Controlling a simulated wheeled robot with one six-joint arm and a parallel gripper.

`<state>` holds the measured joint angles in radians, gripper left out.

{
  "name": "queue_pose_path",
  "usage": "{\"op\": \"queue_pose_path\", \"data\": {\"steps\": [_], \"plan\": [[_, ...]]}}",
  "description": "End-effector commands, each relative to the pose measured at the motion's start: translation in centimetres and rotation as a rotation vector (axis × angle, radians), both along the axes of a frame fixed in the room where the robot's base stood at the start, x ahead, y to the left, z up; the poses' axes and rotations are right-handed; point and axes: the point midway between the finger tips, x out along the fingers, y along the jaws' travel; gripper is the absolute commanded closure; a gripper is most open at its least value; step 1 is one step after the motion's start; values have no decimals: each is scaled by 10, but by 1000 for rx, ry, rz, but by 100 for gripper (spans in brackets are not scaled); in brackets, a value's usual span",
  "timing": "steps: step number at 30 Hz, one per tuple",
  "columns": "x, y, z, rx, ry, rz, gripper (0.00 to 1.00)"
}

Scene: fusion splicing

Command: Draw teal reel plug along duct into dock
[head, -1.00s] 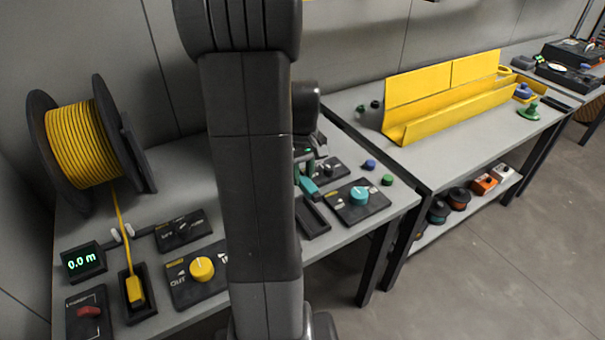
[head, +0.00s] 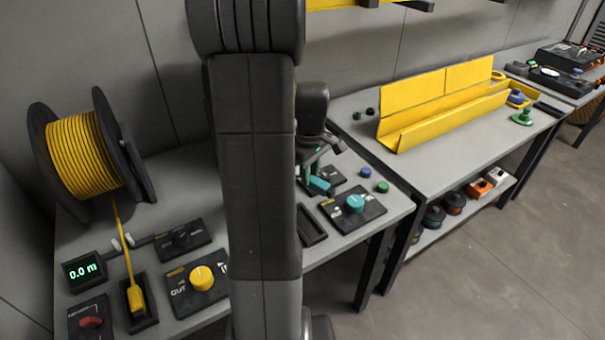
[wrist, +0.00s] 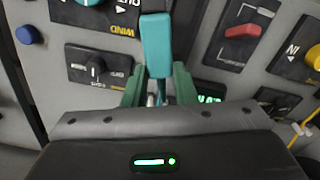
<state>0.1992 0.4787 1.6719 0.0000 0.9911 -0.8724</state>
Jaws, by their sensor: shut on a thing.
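My gripper (head: 318,178) has its green fingers shut on the teal plug (head: 320,187), above the right part of the near bench. In the wrist view the gripper (wrist: 157,88) holds the teal plug (wrist: 156,45) between its fingers, with its block pointing up in the picture. An empty dark holder (head: 312,226) lies on the bench below it. The yellow duct (head: 440,115) stands on the second bench, to the right and apart from the plug. The teal reel is hidden behind my arm. I cannot make out the dock for certain.
A teal knob panel (head: 352,208) and blue and green buttons lie right of the gripper. The yellow reel (head: 80,155) and its plug (head: 137,298) are at left. A green piece (head: 522,117) stands near the duct's far end. A gap separates the benches.

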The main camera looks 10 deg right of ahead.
Motion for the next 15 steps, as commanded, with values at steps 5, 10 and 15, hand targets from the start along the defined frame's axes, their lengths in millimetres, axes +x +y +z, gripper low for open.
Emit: {"op": "queue_pose_path", "data": {"steps": [5,10,15], "plan": [[6,-16,1,0,0,163,93],[11,-31,1,0,0,324,93],[16,-45,1,0,0,487,93]]}}
